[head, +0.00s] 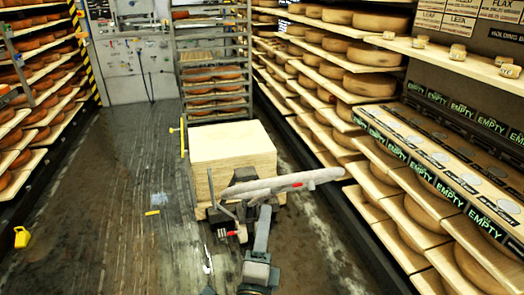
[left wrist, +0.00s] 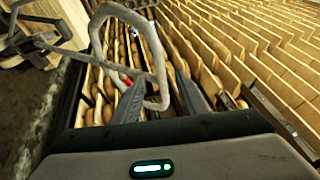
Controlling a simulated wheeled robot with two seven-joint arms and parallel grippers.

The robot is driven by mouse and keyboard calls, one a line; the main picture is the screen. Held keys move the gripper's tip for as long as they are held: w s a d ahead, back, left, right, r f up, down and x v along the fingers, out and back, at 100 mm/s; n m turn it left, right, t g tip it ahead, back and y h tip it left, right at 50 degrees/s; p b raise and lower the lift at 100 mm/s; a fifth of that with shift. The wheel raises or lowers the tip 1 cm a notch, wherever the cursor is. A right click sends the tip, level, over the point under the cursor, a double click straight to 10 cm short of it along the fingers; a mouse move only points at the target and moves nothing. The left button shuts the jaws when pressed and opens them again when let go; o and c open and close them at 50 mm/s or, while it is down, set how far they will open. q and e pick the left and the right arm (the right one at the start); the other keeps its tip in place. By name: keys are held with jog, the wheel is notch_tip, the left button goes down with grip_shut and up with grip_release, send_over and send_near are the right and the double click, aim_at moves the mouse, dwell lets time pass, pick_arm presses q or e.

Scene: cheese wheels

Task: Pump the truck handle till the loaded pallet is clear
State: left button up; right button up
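The pallet truck's pale grey loop handle (head: 318,178) reaches to the right in front of the load in the head view. The same looped handle (left wrist: 152,40) shows in the left wrist view, with a small red part on it. My left gripper (head: 264,207) comes up from below to the handle. In the left wrist view its dark fingers (left wrist: 158,98) are apart, with the loop's near end between or just beyond them; contact cannot be told. The load, a pale wooden box (head: 233,146), stands behind the handle. The pallet's underside is mostly hidden. My right gripper is not in view.
Shelves of cheese wheels (head: 375,53) line the right side, close to the handle. More shelves (head: 40,65) stand at left, and a rack (head: 213,70) stands behind the box. A yellow object (head: 22,237) lies on the left floor. The floor left of the truck is mostly clear.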

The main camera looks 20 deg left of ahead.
pick_arm(q)
jog(key=shift+s, duration=0.35)
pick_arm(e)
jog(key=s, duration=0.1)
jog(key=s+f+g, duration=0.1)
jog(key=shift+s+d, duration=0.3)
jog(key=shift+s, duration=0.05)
pick_arm(q)
jog(key=shift+w+r, duration=0.1)
